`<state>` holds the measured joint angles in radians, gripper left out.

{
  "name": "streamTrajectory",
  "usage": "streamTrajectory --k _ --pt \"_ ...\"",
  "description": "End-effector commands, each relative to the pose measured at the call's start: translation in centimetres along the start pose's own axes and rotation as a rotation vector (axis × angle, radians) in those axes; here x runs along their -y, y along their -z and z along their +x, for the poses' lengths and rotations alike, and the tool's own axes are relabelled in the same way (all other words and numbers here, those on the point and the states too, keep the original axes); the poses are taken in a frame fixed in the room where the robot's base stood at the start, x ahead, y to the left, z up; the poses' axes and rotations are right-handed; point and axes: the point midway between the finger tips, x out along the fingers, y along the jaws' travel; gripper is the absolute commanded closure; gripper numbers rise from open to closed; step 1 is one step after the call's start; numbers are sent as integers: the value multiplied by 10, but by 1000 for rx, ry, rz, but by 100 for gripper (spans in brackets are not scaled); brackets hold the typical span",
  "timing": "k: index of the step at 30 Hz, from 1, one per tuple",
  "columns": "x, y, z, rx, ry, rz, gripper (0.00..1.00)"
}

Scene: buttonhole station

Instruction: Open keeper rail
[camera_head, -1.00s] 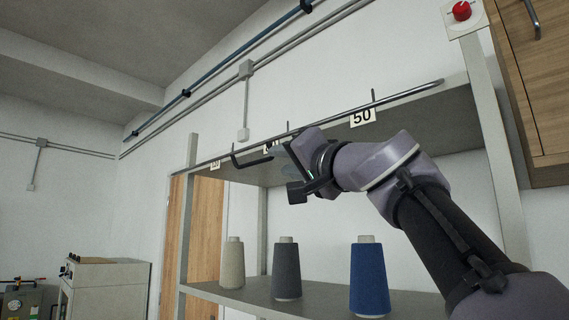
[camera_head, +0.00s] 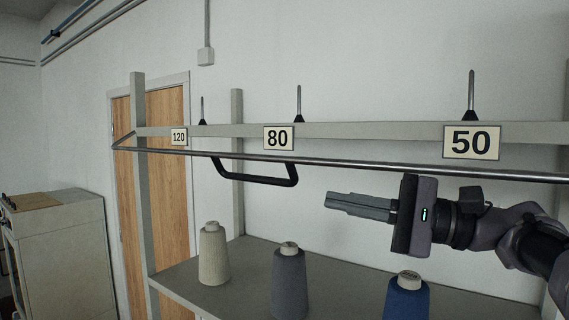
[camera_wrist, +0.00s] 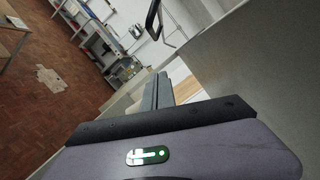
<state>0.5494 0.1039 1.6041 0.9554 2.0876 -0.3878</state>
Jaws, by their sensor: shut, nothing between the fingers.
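The keeper rail (camera_head: 345,163) is a thin metal bar running across the front of the upper shelf, below the number cards. A black U-shaped handle (camera_head: 262,181) hangs from it beneath the 80 card. The handle also shows at the top of the wrist view (camera_wrist: 153,18). My gripper (camera_head: 328,200) is below the rail, to the right of the handle and apart from it in the head view. Its fingers are shut together and empty, pointing left. They also show in the wrist view (camera_wrist: 160,80).
Cards 120 (camera_head: 179,136), 80 (camera_head: 278,138) and 50 (camera_head: 471,142) mark the upper shelf, with upright pins behind. Cream (camera_head: 214,255), grey (camera_head: 289,285) and blue (camera_head: 407,300) thread cones stand on the lower shelf. A pale cabinet (camera_head: 62,245) stands at left.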

Motion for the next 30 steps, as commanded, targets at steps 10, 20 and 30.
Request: streamTrajectory --k 10,20,30 --pt "0 -2 77 4 -3 0 100" --pt "0 -37 88 -1 -2 -3 100" --pt "0 -39 89 -1 -1 3 100"
